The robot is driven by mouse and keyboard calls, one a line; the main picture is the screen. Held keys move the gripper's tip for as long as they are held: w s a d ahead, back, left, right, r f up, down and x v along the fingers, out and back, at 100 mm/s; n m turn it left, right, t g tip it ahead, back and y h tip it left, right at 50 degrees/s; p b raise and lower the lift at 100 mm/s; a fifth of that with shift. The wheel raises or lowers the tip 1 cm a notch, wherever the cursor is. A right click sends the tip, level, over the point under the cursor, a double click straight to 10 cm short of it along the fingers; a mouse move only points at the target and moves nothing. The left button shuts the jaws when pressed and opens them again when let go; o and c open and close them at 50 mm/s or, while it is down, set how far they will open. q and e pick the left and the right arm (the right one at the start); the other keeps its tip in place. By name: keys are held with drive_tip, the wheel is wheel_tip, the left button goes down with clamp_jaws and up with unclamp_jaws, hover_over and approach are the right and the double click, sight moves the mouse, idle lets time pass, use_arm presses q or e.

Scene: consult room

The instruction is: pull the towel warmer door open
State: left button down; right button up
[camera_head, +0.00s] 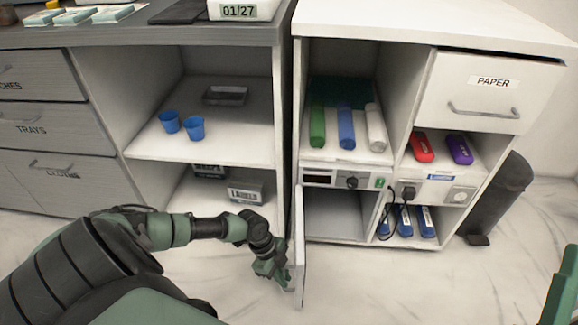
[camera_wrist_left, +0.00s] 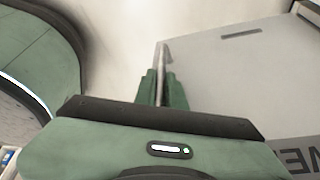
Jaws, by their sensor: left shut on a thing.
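The towel warmer (camera_head: 335,212) is the low white compartment under a control panel (camera_head: 345,181) in the right cabinet. Its door (camera_head: 299,235) stands swung out, seen nearly edge-on at the left side of the opening. The inside looks empty. My left gripper (camera_head: 284,274) is at the left, outer face of the door, low down. In the left wrist view my left gripper (camera_wrist_left: 162,88) is shut on the door handle (camera_wrist_left: 163,58), a thin metal bar, with the pale door panel (camera_wrist_left: 235,85) to the right. My right gripper is not in view.
Open shelves with blue cups (camera_head: 182,125) and boxes (camera_head: 245,192) stand left of the door. Rolled towels (camera_head: 346,125) lie above the warmer. Blue packs (camera_head: 408,221) and a dark bin (camera_head: 497,200) are to the right. Floor in front is clear.

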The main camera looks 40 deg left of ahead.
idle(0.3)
use_arm(q)
drive_tip(key=c, duration=1.8)
unclamp_jaws()
drive_tip(key=shift+o, duration=0.2)
drive_tip(key=shift+a, duration=0.1)
